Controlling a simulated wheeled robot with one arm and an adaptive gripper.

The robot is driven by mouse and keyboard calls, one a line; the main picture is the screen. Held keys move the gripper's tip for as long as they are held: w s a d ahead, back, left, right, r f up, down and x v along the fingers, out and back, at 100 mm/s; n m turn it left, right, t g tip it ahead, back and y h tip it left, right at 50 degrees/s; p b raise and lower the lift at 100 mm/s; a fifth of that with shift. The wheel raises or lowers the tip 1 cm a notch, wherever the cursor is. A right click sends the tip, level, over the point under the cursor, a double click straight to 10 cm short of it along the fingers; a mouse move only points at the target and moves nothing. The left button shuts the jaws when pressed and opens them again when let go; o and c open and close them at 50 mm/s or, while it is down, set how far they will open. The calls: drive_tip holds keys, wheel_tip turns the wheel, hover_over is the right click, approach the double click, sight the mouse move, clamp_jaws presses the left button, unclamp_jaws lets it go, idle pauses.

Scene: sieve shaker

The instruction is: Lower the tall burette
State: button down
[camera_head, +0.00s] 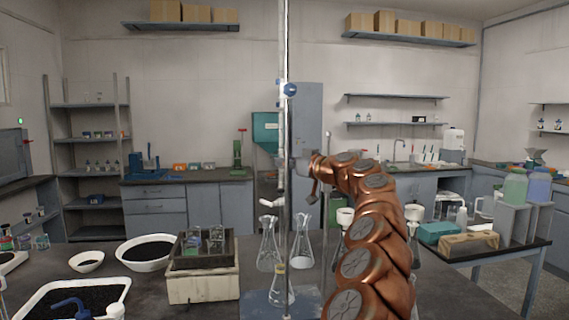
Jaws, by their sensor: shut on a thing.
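The tall burette (283,130) is a thin, clear upright tube in the middle of the view. Its top runs out of the picture, and a white stopcock (272,203) sits near its lower end. A metal stand rod (291,225) rises close beside it, with a blue clamp knob (290,90) high up. A conical flask (281,288) stands below on the blue-grey stand base (256,304). The exact contact is small and partly hidden by the gripper.
Two conical flasks (268,245) (303,245) stand close behind the stand. A box with small bottles (203,285), a white bowl (143,251) and a tray of black grains (75,300) fill the bench's left. A rack of bottles (523,222) stands on the right table.

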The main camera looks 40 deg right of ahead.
drive_tip(key=shift+f+b, duration=2.35)
drive_tip(key=shift+f, duration=0.1)
drive_tip(key=c, duration=1)
unclamp_jaws()
drive_tip(key=shift+c, duration=0.2)
drive_tip(key=s+d+r+b, duration=0.1)
drive_tip(key=s+d+r, duration=0.1)
drive_tip(key=s+r, duration=0.5)
drive_tip(key=s, duration=0.4)
